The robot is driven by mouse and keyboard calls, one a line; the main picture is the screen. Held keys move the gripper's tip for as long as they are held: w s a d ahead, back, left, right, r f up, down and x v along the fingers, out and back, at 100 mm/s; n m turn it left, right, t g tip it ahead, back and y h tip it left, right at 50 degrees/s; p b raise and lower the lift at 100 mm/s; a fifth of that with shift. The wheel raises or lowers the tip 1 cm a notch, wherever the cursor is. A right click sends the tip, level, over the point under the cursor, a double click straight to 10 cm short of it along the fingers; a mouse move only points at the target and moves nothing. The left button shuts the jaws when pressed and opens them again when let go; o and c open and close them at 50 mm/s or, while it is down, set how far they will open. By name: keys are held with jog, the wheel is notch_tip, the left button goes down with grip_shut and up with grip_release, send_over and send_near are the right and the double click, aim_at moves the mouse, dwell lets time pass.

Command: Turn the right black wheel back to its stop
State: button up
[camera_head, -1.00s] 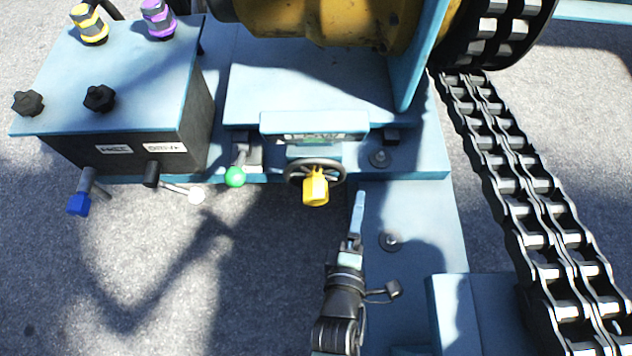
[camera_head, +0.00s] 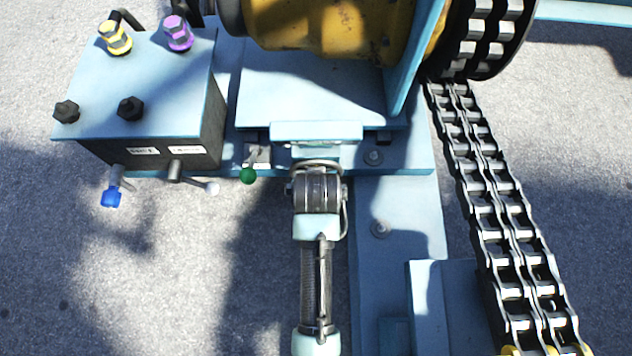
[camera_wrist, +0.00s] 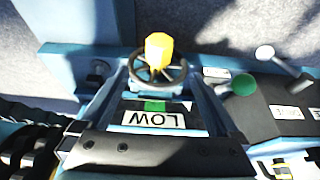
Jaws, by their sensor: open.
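Two black star-shaped wheels sit on the blue box's top, a left one (camera_head: 66,111) and a right one (camera_head: 131,108). A dark spoked handwheel with a yellow handle stands at the machine's front edge. In the head view only a bit of its rim (camera_head: 318,163) shows behind my wrist. In the wrist view the handwheel (camera_wrist: 140,76) and its yellow handle (camera_wrist: 158,50) show clearly. My gripper (camera_wrist: 160,75) is open, its pale fingers reaching to either side of the handwheel; contact cannot be told. My gripper is far right of the black star wheels.
The blue box (camera_head: 140,75) carries yellow (camera_head: 115,38) and purple (camera_head: 178,35) knobs, with blue- (camera_head: 111,198) and white-tipped (camera_head: 212,188) levers in front. A green-knobbed lever (camera_head: 248,175) stands left of the handwheel. A label reads LOW (camera_wrist: 153,119). A chain (camera_head: 490,220) runs at right.

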jog(key=b+x, duration=0.6)
jog(key=x, duration=0.6)
jog(key=shift+b, duration=0.35)
grip_shut()
